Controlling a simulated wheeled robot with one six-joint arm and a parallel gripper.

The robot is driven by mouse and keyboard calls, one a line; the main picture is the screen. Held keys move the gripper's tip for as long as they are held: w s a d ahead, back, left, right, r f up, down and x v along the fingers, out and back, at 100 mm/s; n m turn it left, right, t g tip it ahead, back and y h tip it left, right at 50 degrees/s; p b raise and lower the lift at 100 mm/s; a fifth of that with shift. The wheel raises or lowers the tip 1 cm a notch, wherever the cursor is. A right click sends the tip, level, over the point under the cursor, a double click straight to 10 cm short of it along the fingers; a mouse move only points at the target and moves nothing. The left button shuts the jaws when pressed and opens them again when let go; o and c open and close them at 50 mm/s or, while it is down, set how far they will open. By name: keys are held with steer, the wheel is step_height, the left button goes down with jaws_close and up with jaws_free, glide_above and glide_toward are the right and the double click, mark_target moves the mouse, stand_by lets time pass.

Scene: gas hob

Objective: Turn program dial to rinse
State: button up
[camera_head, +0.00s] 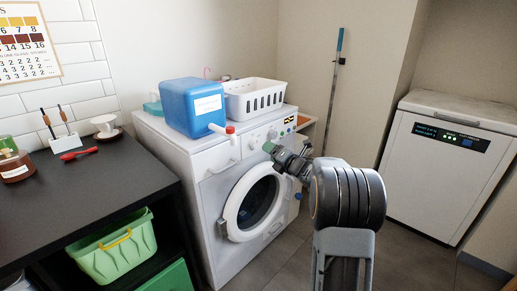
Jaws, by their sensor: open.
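A white washing machine (190,185) with a round glass door stands in the middle of the view. Its control panel (246,142) runs along the top of the front face. A small round dial (272,133) shows on the panel, just above my gripper. The dial's marks and pointer are too small to read. My gripper (268,148) is open, at the right part of the panel just below the dial. I cannot tell whether it touches the panel. My wrist and arm hide part of the machine's right front.
A blue canister (191,104) and a white basket (256,97) stand on the machine. A dark counter (100,190) with a green basket (115,252) below is at the left. A white chest appliance (440,170) stands at the right. Floor between is clear.

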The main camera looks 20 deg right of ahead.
mark_target(257, 144)
steer(key=x, duration=0.8)
steer(key=shift+b, duration=0.35)
steer(key=c, duration=0.9)
